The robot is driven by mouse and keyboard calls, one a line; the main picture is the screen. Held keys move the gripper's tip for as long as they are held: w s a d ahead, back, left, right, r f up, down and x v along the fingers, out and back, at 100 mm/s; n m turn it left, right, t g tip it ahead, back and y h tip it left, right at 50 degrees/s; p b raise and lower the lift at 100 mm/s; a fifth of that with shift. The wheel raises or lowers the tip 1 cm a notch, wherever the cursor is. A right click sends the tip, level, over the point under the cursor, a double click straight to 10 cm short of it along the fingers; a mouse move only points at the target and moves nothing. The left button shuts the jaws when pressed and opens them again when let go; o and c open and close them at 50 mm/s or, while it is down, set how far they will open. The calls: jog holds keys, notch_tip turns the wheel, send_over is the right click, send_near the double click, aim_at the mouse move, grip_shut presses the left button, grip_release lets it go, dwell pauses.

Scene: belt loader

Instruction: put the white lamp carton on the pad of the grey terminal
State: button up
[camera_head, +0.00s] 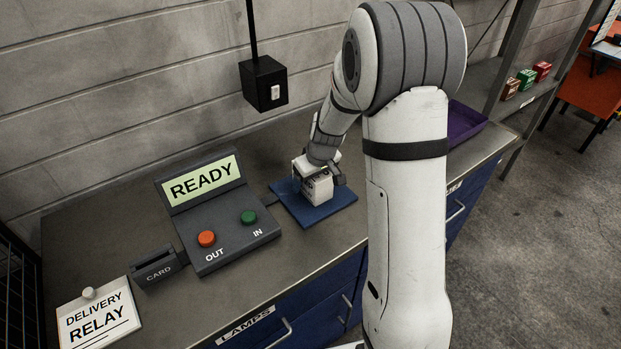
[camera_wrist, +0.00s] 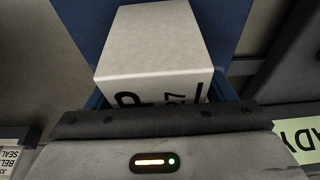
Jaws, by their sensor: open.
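The white lamp carton (camera_head: 318,187) stands on the blue pad (camera_head: 332,208) beside the grey terminal (camera_head: 222,225). In the wrist view the carton (camera_wrist: 156,45) shows its plain top and part of its black print, with the blue pad (camera_wrist: 82,20) around it. My gripper (camera_head: 322,174) is open and right at the carton, with its fingers by the carton's sides. The fingertips are mostly hidden. The terminal's screen reads READY, with an orange OUT button (camera_head: 207,239) and a green IN button (camera_head: 249,217).
A CARD slot (camera_head: 158,267) and a DELIVERY RELAY sign (camera_head: 97,316) are left of the terminal. A black box (camera_head: 263,84) hangs on the wall behind. A purple tray (camera_head: 466,125) lies at the right. Small cartons (camera_head: 526,79) stand on a shelf beyond.

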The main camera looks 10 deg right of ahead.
jog(key=b+v, duration=0.1)
jog(key=v, duration=1)
jog(key=shift+s+d+r, duration=0.1)
jog(key=shift+r, duration=0.15)
jog(key=shift+s+r, duration=0.2)
jog(key=shift+r, duration=0.1)
jog(key=s+r+m, duration=0.2)
jog(key=s, duration=1)
jog(key=s+r+m+h, duration=0.1)
jog(key=s+r+m, duration=0.1)
jog(key=s, duration=0.9)
jog(key=shift+s+a, duration=0.35)
jog(key=shift+s, duration=0.05)
